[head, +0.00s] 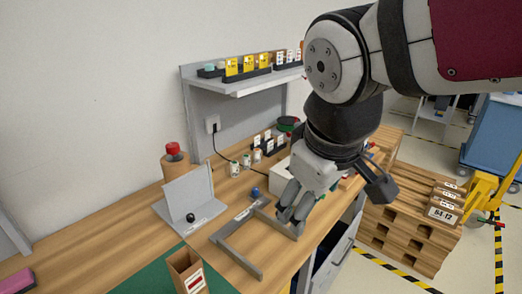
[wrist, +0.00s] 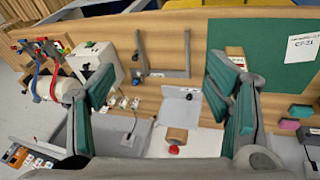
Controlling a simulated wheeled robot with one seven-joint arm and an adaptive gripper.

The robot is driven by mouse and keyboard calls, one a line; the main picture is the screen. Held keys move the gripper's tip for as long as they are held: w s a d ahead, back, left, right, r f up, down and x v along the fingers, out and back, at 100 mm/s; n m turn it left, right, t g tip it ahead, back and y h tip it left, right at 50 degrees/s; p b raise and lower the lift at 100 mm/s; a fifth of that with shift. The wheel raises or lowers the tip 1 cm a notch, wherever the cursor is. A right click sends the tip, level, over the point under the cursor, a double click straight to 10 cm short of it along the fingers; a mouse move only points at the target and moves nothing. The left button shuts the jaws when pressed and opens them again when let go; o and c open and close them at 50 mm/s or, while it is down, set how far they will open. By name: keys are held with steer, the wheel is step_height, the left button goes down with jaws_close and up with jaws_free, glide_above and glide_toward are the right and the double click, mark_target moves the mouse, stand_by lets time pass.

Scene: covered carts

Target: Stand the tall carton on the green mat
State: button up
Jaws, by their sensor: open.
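The green mat (head: 150,281) lies on the wooden bench at the bottom of the head view, and its larger part shows at the right of the wrist view (wrist: 262,42). A brown carton (head: 179,261) with a red and white label stands upright at the mat, cut off by the picture's bottom edge. A brown piece that looks like the same carton (wrist: 235,51) shows beside the right finger in the wrist view, partly hidden. I cannot tell whether its base is fully on the mat. My gripper (head: 291,206) is open and empty, above the grey frame, apart from the carton.
A grey U-shaped frame (head: 237,262) lies on the bench, beside a grey angled stand (head: 188,196) with a black knob. A red-topped brown item (head: 173,150) stands behind. A shelf (head: 245,85) holds small boxes. Stacked pallets (head: 408,232) stand right of the bench.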

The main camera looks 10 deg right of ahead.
steer(key=s+d+m+t+y, duration=0.1)
steer(key=s+d+m, duration=0.2)
steer(key=s+m, duration=0.2)
steer(key=shift+s+d+r+m+t, duration=0.2)
steer(key=shift+s+r+m+t, duration=0.05)
steer(key=shift+r+m+t, duration=0.2)
stand_by(0.9)
